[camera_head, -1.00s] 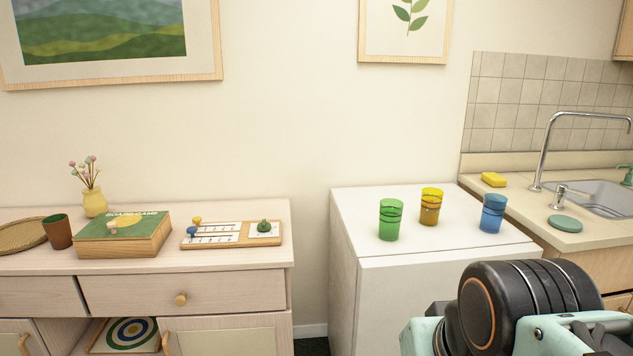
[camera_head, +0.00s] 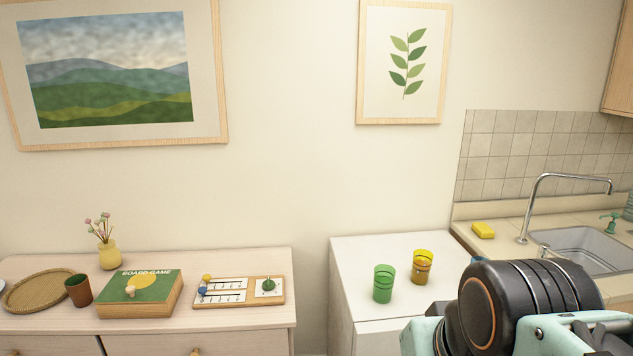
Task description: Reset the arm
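Part of my arm shows at the lower right of the head view, a black ringed joint with pale green links. My gripper is outside the picture, so I cannot see its fingers or what it may hold. The arm covers the front right of the white cabinet top (camera_head: 350,275) in the picture. A green cup (camera_head: 383,284) and a yellow cup (camera_head: 422,267) stand upright there. Only a sliver of a blue cup (camera_head: 480,259) shows behind the arm.
A wooden sideboard (camera_head: 235,328) on the left bears a board game box (camera_head: 150,287), a wooden game board (camera_head: 238,291), a brown cup (camera_head: 78,290), a woven tray (camera_head: 38,290) and a yellow vase (camera_head: 108,254). A sink (camera_head: 585,248) and yellow sponge (camera_head: 483,230) are at right.

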